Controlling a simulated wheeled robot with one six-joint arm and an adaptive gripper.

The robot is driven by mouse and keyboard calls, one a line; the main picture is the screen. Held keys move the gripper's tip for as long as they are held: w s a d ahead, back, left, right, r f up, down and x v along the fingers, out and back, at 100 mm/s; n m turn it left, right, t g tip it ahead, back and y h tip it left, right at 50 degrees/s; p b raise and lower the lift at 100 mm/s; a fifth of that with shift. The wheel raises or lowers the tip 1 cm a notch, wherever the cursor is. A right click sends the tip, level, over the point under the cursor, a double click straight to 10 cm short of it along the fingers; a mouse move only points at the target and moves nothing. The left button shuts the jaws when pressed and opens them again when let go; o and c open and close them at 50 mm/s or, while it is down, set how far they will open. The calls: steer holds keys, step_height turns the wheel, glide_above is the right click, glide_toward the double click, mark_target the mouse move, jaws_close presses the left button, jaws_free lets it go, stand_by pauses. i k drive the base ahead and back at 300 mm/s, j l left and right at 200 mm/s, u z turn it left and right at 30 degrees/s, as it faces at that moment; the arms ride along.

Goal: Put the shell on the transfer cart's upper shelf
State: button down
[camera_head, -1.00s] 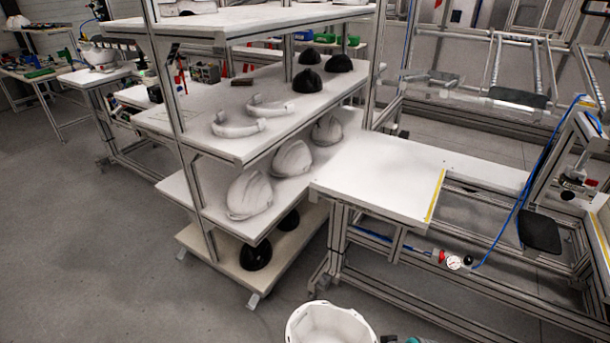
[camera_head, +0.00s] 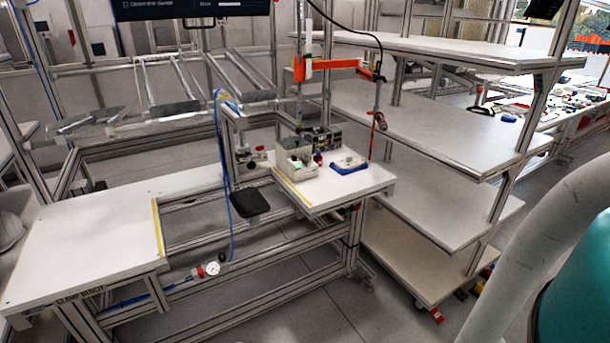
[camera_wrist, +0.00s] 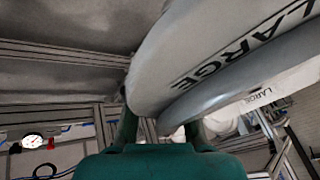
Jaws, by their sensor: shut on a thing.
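The shell (camera_wrist: 190,55), pale grey and curved with the word LARGE on it, fills the upper right of the wrist view. My gripper (camera_wrist: 158,122), with its teal body below, is shut on it; the exact contact at the fingertips is hard to see. The shell is out of the head view. A multi-shelf metal cart stands at the right of the head view and looks like the transfer cart. Its upper shelf (camera_head: 440,52) is white and bare. I cannot read a label on it.
The middle shelf (camera_head: 430,122) and lower shelf of that cart look empty. A white workbench (camera_head: 100,225) with a yellow strip is at left. A station table (camera_head: 335,195) with small boxes and an orange arm adjoins the cart. Grey floor is open in front.

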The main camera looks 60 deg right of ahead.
mark_target(469, 136)
steer(key=j+z, duration=0.1)
steer(key=z, duration=1.25)
steer(key=k+l, duration=0.05)
